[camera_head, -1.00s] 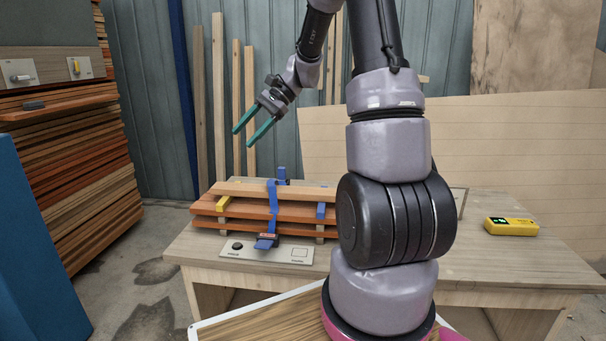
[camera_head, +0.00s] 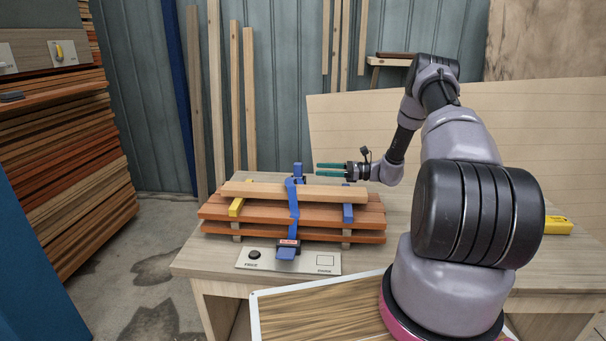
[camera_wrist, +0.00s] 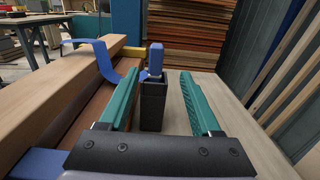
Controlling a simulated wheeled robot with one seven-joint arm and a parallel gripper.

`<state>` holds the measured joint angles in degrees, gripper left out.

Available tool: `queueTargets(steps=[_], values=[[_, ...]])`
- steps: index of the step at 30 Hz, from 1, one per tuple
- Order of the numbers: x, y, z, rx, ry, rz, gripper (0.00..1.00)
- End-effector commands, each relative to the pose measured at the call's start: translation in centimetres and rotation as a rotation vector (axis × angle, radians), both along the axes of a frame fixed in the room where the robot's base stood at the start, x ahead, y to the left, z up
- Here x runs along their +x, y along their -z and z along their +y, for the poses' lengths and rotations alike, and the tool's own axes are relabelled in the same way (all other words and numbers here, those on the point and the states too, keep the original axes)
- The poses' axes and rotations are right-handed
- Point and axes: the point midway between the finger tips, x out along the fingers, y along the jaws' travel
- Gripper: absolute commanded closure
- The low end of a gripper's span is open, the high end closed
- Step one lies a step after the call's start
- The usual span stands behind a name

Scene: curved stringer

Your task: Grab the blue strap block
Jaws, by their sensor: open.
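A small upright blue block (camera_head: 298,171) stands behind the stack of boards. In the wrist view the blue block (camera_wrist: 155,58) shows at the top of a dark upright holder (camera_wrist: 153,104). My gripper (camera_head: 318,170) is open, with teal fingers level and pointing left toward the block from its right. In the wrist view the block and holder appear between the two fingers, farther off than the fingertips or near them; the exact gap cannot be told. A blue strap (camera_head: 293,203) runs over the boards to a buckle (camera_head: 287,249) at the front.
A plate (camera_head: 288,261) with a knob lies in front. The workbench (camera_head: 205,258) is clear at left. Upright planks lean on the back wall.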

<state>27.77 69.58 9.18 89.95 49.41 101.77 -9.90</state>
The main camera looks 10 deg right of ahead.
Motion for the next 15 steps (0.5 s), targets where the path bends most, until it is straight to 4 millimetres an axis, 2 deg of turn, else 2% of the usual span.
queueTargets(steps=[3,11,15], values=[[0.6,-0.1,2.1,-0.001,-0.004,-0.001,0.35],[1.2,-0.1,4.3,-0.002,-0.004,0.000,0.35],[1.5,-0.1,6.4,-0.002,-0.006,0.001,0.35]])
